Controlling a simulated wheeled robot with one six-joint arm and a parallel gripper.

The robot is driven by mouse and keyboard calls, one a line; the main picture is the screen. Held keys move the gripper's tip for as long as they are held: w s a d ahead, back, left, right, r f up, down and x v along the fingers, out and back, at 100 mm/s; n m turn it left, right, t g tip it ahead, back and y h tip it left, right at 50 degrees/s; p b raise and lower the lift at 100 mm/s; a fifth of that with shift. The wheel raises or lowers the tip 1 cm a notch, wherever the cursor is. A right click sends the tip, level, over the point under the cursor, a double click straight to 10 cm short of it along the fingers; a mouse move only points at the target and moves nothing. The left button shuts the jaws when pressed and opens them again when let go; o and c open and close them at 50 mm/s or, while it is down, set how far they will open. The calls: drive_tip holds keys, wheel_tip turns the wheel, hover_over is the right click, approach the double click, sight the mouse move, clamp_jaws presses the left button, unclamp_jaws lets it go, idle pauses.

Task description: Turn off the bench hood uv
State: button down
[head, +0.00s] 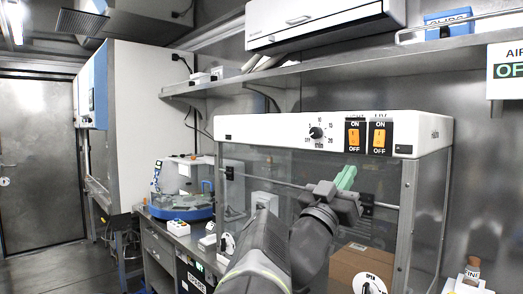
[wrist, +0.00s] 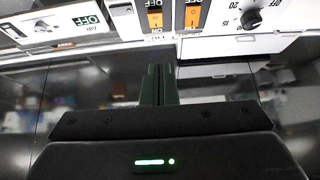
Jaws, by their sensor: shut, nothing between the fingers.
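The bench hood (head: 270,127) has a white top panel with two orange rocker switches marked ON above and OFF below. The right one is the UV switch (head: 379,137); the left one is a second switch (head: 354,137). In the wrist view, which is upside down, the UV switch (wrist: 155,18) is on the left and the second switch (wrist: 193,16) on the right. I cannot tell which way either rocker is tipped. My gripper (head: 346,176) has green fingers pressed together, empty, below the switches and apart from them. Its fingertips also show in the wrist view (wrist: 158,70).
A timer dial (head: 316,132) is left of the switches. The hood's clear front (head: 270,165) with a metal bar lies behind my arm. A shelf (head: 330,60) overhangs the hood. A cardboard box (head: 350,265) and a blue-based device (head: 182,190) are nearby.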

sight(379, 139)
drive_tip(key=shift+s+d+r+g+h, duration=0.1)
drive_tip(key=shift+s+g+h, duration=0.05)
drive_tip(key=shift+g+h, duration=0.15)
drive_tip(key=shift+w+d+f+p+x, duration=0.2)
drive_tip(key=shift+f+p+x, duration=0.25)
drive_tip(key=shift+x, duration=1.7)
drive_tip(key=shift+w+d+f+p+x, duration=0.2)
drive_tip(key=shift+f+p+x, duration=0.25)
drive_tip(key=shift+x, duration=1.7)
drive_tip(key=shift+w+d+f+p+x, duration=0.2)
drive_tip(key=shift+f+p+x, duration=0.25)
drive_tip(key=shift+x, duration=1.7)
